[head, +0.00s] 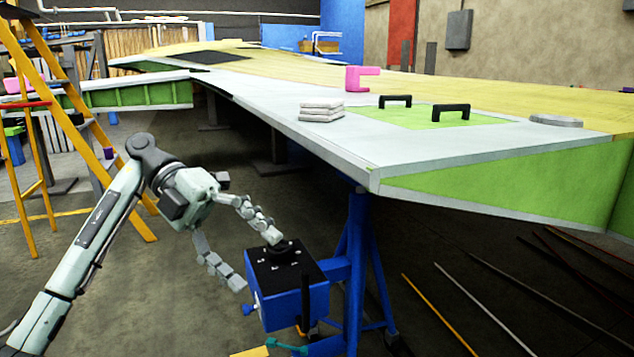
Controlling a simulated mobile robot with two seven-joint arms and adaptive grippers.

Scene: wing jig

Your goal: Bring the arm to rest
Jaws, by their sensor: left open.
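My left arm comes in from the lower left in the head view. Its gripper (257,256) is open, with its two jointed fingers spread apart and nothing between them. One finger reaches over the top of a blue box with a black top (287,266), close to a dark round knob (281,249); I cannot tell whether it touches. The other finger hangs to the left of the box. My right gripper is not in view.
The wing (440,150) on a blue stand (358,250) fills the right. An orange ladder (45,100) stands left. Rods (440,314) lie on the floor.

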